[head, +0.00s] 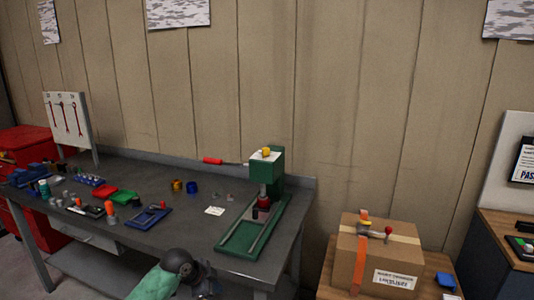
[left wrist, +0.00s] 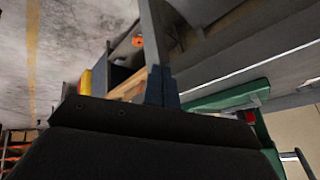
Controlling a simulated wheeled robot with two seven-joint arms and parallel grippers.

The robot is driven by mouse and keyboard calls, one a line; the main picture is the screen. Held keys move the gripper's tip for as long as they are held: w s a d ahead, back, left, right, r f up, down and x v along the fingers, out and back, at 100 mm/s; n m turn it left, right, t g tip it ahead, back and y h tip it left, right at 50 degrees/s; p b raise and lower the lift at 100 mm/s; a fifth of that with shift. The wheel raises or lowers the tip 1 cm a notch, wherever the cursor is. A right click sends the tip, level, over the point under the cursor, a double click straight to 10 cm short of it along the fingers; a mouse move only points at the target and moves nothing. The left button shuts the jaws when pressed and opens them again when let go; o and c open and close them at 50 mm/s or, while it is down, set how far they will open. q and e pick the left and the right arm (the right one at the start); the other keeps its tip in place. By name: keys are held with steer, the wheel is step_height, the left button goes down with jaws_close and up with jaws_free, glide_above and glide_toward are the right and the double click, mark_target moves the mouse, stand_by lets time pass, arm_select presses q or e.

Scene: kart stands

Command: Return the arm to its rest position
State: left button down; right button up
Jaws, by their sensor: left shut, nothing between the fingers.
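My left arm comes in at the bottom edge of the head view, with a green sleeve and a dark rounded joint in front of the workbench (head: 135,220). My left gripper (head: 206,284) shows there only as a small dark part, low by the bench's front edge. In the left wrist view the dark fingertips of the left gripper (left wrist: 161,88) are together, with nothing between them. That view is tilted and shows the bench's underside and a pale floor. My right gripper is in neither view.
A green press (head: 267,170) stands on the bench's right end. Small parts and trays lie to its left. A cardboard box (head: 375,255) with an orange strap sits on a stand at the right. A red cabinet (head: 25,145) is at far left.

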arm_select(q)
steer(key=s+d+f+n+y, duration=0.1)
steer(key=s+f+n, duration=0.3)
steer(key=s, duration=0.5)
steer(key=s+d+f+n, duration=0.1)
steer(key=s+f+n, duration=0.1)
steer(key=s+f, duration=0.5)
steer(key=s+a+n+y, duration=0.2)
steer(key=s+a+n, duration=0.2)
steer(key=s, duration=0.8)
steer(key=s+a+n+y, duration=0.2)
steer(key=s+a+n, duration=0.15)
steer(key=s, duration=0.85)
steer(key=s+d+f+g, duration=0.1)
steer(key=d+f, duration=0.1)
steer(key=f, duration=1.4)
steer(key=s+d+f+g, duration=0.2)
steer(key=f, duration=1.4)
steer(key=shift+s+d+h, duration=0.2)
steer(key=shift+d+h, duration=0.1)
steer(key=shift+d, duration=0.05)
steer(key=shift+w+r, duration=0.1)
steer(key=shift+w, duration=0.05)
